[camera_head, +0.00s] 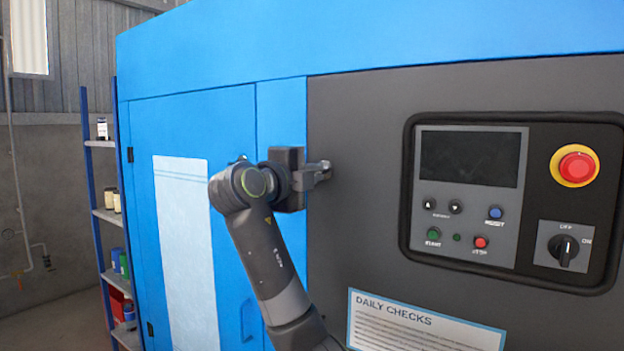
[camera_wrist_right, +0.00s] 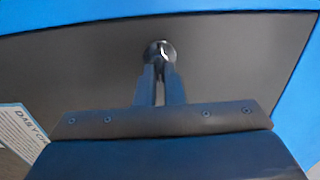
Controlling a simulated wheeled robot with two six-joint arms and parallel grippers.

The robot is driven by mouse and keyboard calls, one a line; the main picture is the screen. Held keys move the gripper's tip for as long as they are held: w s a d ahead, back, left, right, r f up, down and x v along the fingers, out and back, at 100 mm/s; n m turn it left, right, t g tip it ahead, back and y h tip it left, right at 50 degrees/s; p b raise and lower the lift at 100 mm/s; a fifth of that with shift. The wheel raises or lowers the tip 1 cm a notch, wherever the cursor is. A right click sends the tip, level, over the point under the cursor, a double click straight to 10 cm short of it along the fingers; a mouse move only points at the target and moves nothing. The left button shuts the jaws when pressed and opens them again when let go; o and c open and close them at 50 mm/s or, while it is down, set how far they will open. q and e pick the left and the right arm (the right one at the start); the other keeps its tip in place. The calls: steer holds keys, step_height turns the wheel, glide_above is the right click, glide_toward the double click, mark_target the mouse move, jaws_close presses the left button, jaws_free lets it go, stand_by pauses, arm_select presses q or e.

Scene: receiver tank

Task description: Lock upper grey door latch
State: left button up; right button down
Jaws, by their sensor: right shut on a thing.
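The upper latch (camera_wrist_right: 160,47) is a small round metal piece on the grey door (camera_head: 360,230), near its upper left edge in the head view. My right gripper (camera_head: 322,172) reaches it from the left, and its fingers are shut on the latch. In the right wrist view the two fingers (camera_wrist_right: 160,85) stand close together with their tips at the latch. The fingers cover part of the latch, so its turn angle cannot be told. My left gripper is not in view.
Right of the latch is a control panel (camera_head: 412,190) with a screen, buttons and a red emergency stop (camera_head: 577,166). A "Daily Checks" sheet (camera_head: 420,325) is below. Blue door panels (camera_head: 230,120) are left of the latch. A shelf (camera_head: 100,143) with containers stands far left.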

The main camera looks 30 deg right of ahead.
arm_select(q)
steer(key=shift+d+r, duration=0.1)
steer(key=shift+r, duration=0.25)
arm_select(e)
steer(key=c, duration=1.5)
jaws_free()
steer(key=shift+c, duration=0.2)
